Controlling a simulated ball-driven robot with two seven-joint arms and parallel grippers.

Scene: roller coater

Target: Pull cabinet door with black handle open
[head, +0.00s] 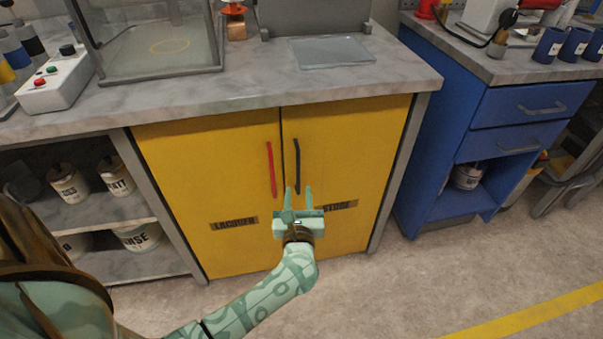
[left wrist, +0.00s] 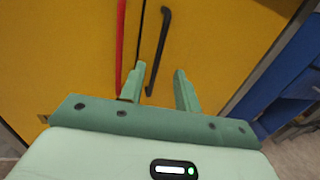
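The yellow cabinet has two closed doors side by side under the worktop. The right door (head: 353,150) carries the black handle (head: 297,166), a thin upright bar near the middle seam. The left door (head: 205,165) carries a red handle (head: 271,168) on the other side of the seam. My left gripper (head: 298,190) is open in front of the right door, just below and around the line of the black handle. In the left wrist view the black handle (left wrist: 160,50) stands beyond and between the two spread fingertips (left wrist: 159,72). I cannot see contact. My right gripper is not in view.
The grey worktop (head: 255,85) overhangs the doors. An open shelf (head: 100,210) with labelled cans stands at the left. A blue drawer unit (head: 470,150) stands at the right, with bare floor (head: 400,285) between and in front.

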